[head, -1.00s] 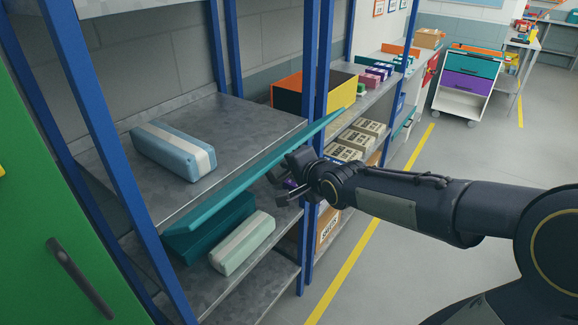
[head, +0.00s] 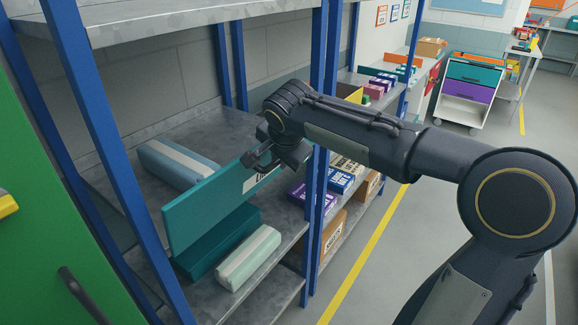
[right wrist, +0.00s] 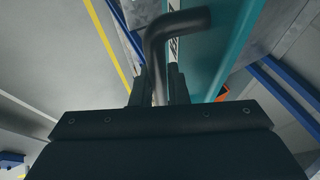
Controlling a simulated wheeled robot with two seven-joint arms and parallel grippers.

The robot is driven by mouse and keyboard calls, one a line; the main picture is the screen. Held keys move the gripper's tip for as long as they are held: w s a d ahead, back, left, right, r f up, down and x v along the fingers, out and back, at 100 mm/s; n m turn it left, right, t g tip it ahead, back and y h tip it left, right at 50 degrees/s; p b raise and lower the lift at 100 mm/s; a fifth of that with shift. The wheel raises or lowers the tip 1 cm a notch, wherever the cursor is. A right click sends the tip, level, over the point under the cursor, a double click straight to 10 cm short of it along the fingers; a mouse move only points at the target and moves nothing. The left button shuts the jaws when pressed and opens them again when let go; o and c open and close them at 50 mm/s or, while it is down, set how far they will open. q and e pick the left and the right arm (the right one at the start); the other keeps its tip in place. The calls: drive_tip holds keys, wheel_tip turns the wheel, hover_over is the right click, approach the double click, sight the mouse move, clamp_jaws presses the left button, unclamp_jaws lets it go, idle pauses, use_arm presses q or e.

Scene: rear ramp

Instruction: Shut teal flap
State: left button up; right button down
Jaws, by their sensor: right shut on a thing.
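The teal flap (head: 205,208) is a flat panel standing steeply tilted above the dark teal box (head: 215,243) on the shelf. Its face, with part of a white label, is turned toward the aisle. My right gripper (head: 262,160) is at the flap's upper right part, and my wrist hides that end. In the right wrist view, my right gripper (right wrist: 158,90) is shut on a dark bent handle (right wrist: 172,32). The teal flap also shows there beside the handle (right wrist: 215,45). My left gripper is not in view.
A blue-grey striped case (head: 180,163) lies behind the flap, and a pale green one (head: 248,258) lies in front of the box. Blue rack posts (head: 318,150) stand close to my right arm. A green door (head: 30,240) is at the left. The aisle floor is clear.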

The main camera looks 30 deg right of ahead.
drive_tip(key=shift+w+a+r, duration=0.25)
drive_tip(key=shift+w+r, duration=0.05)
drive_tip(key=shift+w, duration=0.3)
drive_tip(key=shift+w+a+r, duration=0.25)
drive_tip(key=shift+w, duration=0.3)
drive_tip(key=c, duration=1.7)
unclamp_jaws()
drive_tip(key=v, duration=0.8)
drive_tip(key=shift+b, duration=0.35)
